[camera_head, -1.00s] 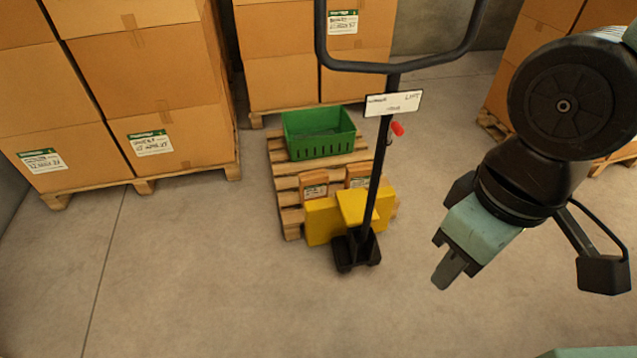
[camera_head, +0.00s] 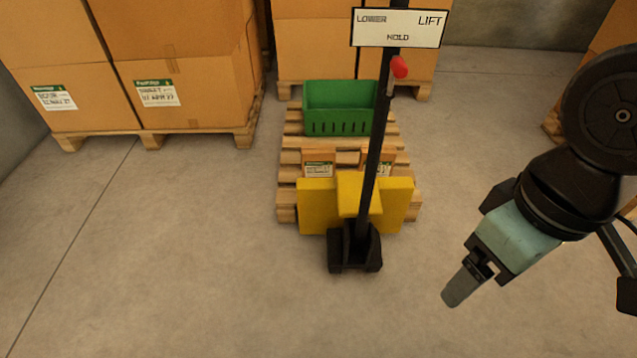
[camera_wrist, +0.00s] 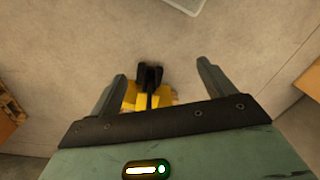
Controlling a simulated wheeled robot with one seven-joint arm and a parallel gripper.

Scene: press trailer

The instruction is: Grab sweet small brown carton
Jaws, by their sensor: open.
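Two small brown cartons stand side by side on the wooden pallet (camera_head: 287,205) in the head view, behind the yellow pallet jack: a left small carton (camera_head: 318,158) and a right small carton (camera_head: 388,158). Each has a green and white label too small to read. The jack hides their lower parts, and its dark shaft crosses in front of the right one. My gripper (camera_head: 462,287) is open and empty, to the right of the jack and apart from the cartons. In the wrist view its two fingers (camera_wrist: 162,72) are spread; no small carton can be made out there.
The pallet jack (camera_head: 316,207) with its upright handle stands in front of the pallet. A green crate (camera_head: 340,122) sits behind the cartons. Large labelled boxes (camera_head: 200,95) are stacked on pallets at the left and back. The floor (camera_head: 190,270) at the front left is clear.

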